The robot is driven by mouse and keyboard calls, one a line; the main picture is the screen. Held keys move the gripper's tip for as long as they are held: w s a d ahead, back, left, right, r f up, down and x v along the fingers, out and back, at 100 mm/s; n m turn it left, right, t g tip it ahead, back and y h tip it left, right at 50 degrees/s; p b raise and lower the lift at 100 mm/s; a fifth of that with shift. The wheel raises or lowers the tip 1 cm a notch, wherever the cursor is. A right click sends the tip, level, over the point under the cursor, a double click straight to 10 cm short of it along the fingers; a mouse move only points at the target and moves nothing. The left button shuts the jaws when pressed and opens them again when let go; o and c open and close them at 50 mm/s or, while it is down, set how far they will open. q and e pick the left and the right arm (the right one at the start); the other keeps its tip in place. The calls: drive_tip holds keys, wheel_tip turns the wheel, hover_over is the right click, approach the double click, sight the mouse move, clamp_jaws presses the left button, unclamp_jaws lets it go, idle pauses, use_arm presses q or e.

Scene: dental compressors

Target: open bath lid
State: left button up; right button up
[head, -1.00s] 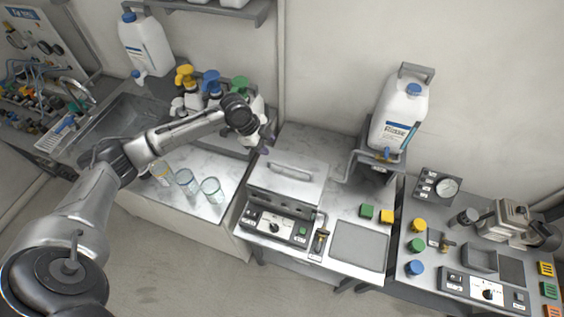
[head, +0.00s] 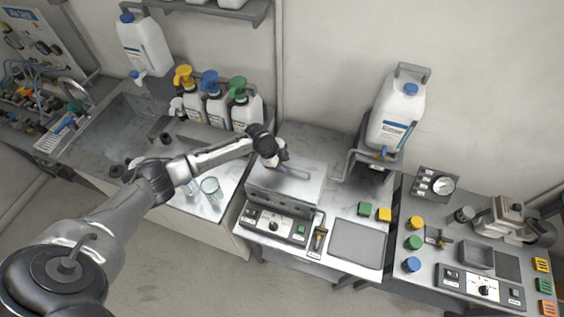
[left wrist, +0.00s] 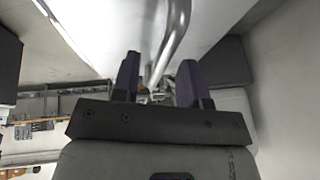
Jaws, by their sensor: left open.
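The bath is a steel box with a front control panel in the middle of the head view, and its lid (head: 305,187) lies shut on top. The lid's bar handle (head: 295,171) runs across its top. My left gripper (head: 281,158) is above the lid at the handle's left end. In the left wrist view, my left gripper (left wrist: 158,80) has its two dark fingers apart, with the curved steel handle (left wrist: 174,40) passing between or just beyond them. I cannot tell whether they touch it. My right gripper is not in view.
A row of pump bottles (head: 215,105) stands behind on the left bench. Glass beakers (head: 211,188) stand near my left arm. A rinse canister (head: 397,115) stands on a raised stand right of the bath. A grey mat (head: 357,243) lies at the right front.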

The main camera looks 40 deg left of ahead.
use_arm(q)
drive_tip(key=shift+c, duration=0.3)
clamp_jaws()
idle(0.4)
